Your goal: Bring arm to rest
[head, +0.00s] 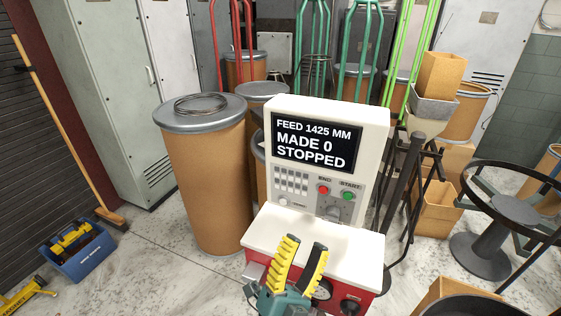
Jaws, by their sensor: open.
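My gripper (298,266) is at the bottom centre, with yellow ribbed fingers on a teal body. The fingers stand apart and nothing shows between them. It is in front of the spring coiler (258,232), a white and red machine, and covers part of its lower front. Whether it touches the machine I cannot tell. The coiler's screen (317,141) reads "FEED 1425 MM", "MADE 0", "STOPPED". A red END button (323,190) and a green START button (348,195) sit below the screen. The rest of my arm is out of view.
A tall brown drum (207,185) with a wire coil (201,104) on its lid stands left of the coiler. A dark round-topped stand (485,250) is at the right. A blue toolbox (78,252) lies far left. Floor between toolbox and drum is clear.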

